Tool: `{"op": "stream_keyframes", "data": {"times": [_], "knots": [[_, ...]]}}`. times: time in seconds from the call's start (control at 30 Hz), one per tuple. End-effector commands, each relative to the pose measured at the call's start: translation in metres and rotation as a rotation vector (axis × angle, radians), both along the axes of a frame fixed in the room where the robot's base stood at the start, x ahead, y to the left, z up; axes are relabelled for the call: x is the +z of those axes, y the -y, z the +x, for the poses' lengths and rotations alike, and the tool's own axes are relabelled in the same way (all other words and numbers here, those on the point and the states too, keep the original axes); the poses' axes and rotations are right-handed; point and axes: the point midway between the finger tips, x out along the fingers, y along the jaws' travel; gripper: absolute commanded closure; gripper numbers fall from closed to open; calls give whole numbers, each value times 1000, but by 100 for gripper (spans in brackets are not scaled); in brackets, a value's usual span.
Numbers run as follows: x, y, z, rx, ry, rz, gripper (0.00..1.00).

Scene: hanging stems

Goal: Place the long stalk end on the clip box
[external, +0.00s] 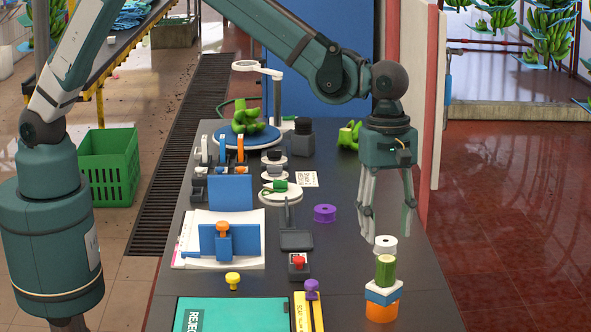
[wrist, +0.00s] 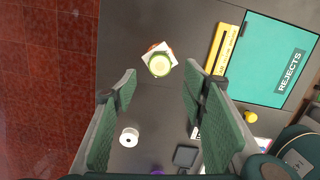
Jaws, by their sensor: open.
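The long stalk end (external: 386,269), a green cylinder with a pale cut top, stands upright on a white-topped blue box (external: 382,296), which I take to be the clip box. That box rests on an orange round piece (external: 381,312). In the wrist view the stalk end (wrist: 159,65) shows from above, with a white corner of the box (wrist: 149,52) around it. My gripper (external: 387,228) is open and empty, pointing down, above and behind the stack in the external view. In the wrist view the stalk end appears beyond the open fingers (wrist: 161,72), not between them.
A white roll (external: 385,244) stands just behind the stack. A purple spool (external: 325,213), black tray (external: 296,239), yellow strip (external: 308,311) and teal rejects board (external: 233,314) lie to the left. Bare dark table (external: 425,290) lies right of the stack.

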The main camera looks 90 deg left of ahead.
Motion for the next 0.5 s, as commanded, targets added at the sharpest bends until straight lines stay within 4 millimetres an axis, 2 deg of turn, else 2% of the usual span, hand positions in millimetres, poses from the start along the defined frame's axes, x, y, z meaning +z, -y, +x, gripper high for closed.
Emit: {"op": "stream_keyframes", "data": {"times": [0.2,0.5], "knots": [[19,-2,0,0,0,0,58],[24,-3,0,0,0,0,58]]}}
